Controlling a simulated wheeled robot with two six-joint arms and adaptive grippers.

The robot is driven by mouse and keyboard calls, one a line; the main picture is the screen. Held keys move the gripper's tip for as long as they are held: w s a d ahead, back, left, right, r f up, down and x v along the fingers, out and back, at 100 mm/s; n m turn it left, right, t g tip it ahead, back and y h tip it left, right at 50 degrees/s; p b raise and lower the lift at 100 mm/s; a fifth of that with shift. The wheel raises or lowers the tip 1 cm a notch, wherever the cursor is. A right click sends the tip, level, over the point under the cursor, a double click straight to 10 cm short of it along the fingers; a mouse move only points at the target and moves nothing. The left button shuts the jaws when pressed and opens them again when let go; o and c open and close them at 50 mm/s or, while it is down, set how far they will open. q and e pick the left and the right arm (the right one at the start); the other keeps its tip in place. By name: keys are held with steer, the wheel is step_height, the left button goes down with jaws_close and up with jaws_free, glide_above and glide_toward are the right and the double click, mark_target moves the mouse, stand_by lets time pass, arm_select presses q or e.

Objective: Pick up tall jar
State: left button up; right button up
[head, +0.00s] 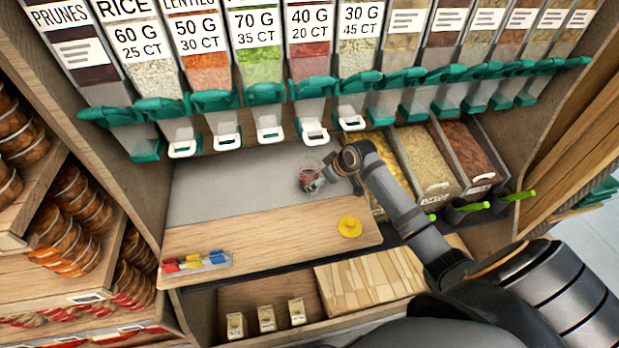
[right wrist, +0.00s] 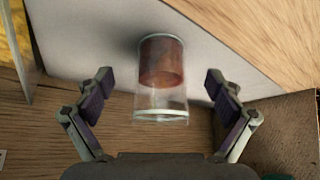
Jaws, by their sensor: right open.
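The tall jar (head: 308,180) is clear glass with reddish-brown contents. It is on the grey surface behind the wooden counter board, near the middle of the head view. In the right wrist view the jar (right wrist: 161,62) is between my open fingers, with visible gaps on both sides, and its clear, empty end is nearer the camera. My right gripper (head: 328,176) is beside the jar in the head view; its fingers also show in the right wrist view (right wrist: 158,80). My left gripper is not in view.
A yellow lid-like piece (head: 349,228) and a tray of coloured clips (head: 196,262) lie on the wooden board (head: 270,235). Labelled dispensers (head: 262,70) with teal spouts hang above. Open bins (head: 425,160) of grain stand right, partly behind my right arm. Shelved jars (head: 75,235) stand left.

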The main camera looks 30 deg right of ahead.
mark_target(309, 172)
steer(key=w, duration=0.1)
steer(key=w+a, duration=0.1)
steer(key=w, duration=0.1)
steer(key=w+a, duration=0.1)
steer(key=shift+w, duration=0.25)
steer(key=shift+w+f, duration=0.1)
steer(key=shift+f, duration=0.45)
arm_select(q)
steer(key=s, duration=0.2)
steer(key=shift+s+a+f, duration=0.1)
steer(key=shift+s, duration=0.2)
arm_select(e)
steer(key=shift+d, duration=0.1)
steer(key=c, duration=1.6)
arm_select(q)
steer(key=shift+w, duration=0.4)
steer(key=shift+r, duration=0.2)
arm_select(e)
steer(key=shift+r, duration=0.15)
